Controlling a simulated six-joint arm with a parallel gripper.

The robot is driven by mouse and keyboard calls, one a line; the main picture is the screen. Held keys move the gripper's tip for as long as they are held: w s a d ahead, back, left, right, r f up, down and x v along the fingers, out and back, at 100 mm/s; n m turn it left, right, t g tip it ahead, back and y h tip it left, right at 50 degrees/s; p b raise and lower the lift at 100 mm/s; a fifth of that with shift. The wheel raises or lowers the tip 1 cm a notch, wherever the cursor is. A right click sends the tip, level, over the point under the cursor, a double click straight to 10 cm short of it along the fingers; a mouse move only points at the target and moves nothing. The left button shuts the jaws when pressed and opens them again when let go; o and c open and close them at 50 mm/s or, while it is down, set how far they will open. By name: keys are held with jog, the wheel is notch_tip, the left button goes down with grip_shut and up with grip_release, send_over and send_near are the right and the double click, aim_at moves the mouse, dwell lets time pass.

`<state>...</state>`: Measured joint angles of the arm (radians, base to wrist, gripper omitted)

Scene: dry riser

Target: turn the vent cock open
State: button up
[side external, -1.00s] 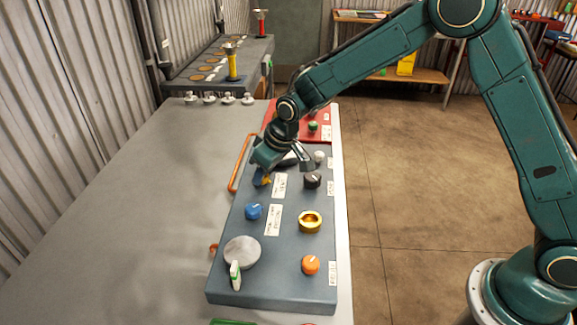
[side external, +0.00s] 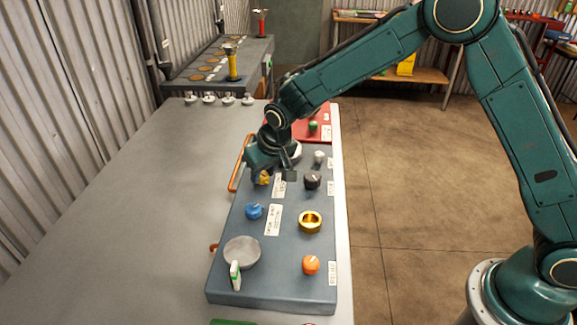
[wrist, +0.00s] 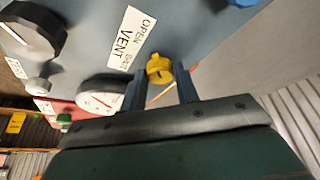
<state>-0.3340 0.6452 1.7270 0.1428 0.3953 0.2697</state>
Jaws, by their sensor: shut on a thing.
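The vent cock is a small yellow knob (side external: 264,178) on the grey-blue panel, beside a white label. In the wrist view the yellow knob (wrist: 159,68) sits between my two finger ends, and the label (wrist: 131,36) reads OPEN and VENT. My gripper (side external: 268,175) is down at the panel and shut on the knob; in the wrist view my gripper (wrist: 158,78) has one finger on each side of it. The fingers and wrist partly hide the knob in the side view. I cannot tell how far the knob is turned.
A white dial gauge (wrist: 101,97) stands close beyond my gripper. A black knob (side external: 312,181), a blue knob (side external: 254,211), a brass ring (side external: 310,222) and an orange knob (side external: 311,265) are on the panel. An orange rail (side external: 238,165) runs along its left edge.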

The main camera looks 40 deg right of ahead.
jog(key=o, duration=1)
jog(key=shift+c, duration=0.2)
jog(key=shift+r, duration=0.15)
jog(key=v, duration=1.3)
jog(key=shift+s+r, duration=0.15)
jog(key=shift+r, duration=0.1)
jog(key=s+d+r, duration=0.4)
jog(key=s+d, duration=0.1)
jog(key=s, duration=0.3)
jog(key=s+d+r, duration=0.5)
jog(key=s+d, duration=0.1)
jog(key=s, duration=0.1)
jog(key=s+d+f, duration=0.1)
jog(key=s+d, duration=0.1)
jog(key=s, duration=0.5)
jog(key=s+d+f+t, duration=0.1)
jog(key=s+d, duration=0.1)
jog(key=s, duration=0.6)
jog(key=shift+s, duration=0.25)
